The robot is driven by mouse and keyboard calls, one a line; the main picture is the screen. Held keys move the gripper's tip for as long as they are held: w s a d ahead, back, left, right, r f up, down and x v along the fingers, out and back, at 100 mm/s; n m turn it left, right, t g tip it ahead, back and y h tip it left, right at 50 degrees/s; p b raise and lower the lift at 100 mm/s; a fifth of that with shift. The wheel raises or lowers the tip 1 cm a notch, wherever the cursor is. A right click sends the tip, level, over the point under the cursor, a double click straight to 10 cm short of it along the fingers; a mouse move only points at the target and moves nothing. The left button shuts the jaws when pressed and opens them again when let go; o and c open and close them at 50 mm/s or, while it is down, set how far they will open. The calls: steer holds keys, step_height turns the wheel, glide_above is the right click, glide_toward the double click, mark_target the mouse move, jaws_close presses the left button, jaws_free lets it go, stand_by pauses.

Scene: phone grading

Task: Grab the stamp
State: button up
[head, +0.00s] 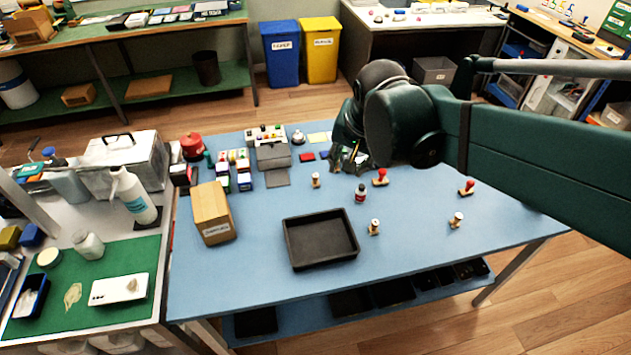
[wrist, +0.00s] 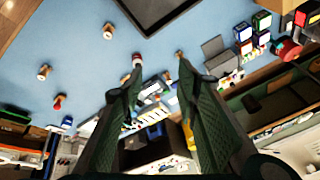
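Several stamps stand on the blue table. Three have pale wooden handles: one (head: 315,180) left of my gripper, one (head: 374,227) right of the black tray, one (head: 456,219) farther right. Two have red handles: one (head: 380,177) just right of and below my gripper in the head view, one (head: 466,187) near the right edge. My gripper (head: 347,163) is above the far middle of the table. In the wrist view its fingers (wrist: 158,72) are spread with nothing between them. The near red stamp cannot be made out there, perhaps hidden by a finger.
Ink pads and small boxes (head: 243,181) crowd the back left. The right front is clear.

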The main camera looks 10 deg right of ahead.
steer(key=w+f+m+g, duration=0.15)
steer(key=w+m, duration=0.25)
steer(key=w, duration=0.4)
steer(key=m+g+h+p, duration=0.1)
steer(key=m+g+p, duration=0.2)
steer(key=m, duration=0.8)
glide_above(316, 175)
steer(key=f, duration=1.6)
steer(key=shift+a+f, duration=0.25)
steer(key=shift+a, duration=0.1)
steer(key=shift+w+a+f+g, duration=0.1)
steer(key=shift+w+f+g, duration=0.2)
steer(key=shift+f, duration=0.4)
steer(key=shift+m, duration=0.3)
steer(key=shift+f, duration=0.1)
steer(key=shift+s+f, duration=0.1)
steer(key=shift+f, duration=1.1)
steer(key=shift+f, duration=0.1)
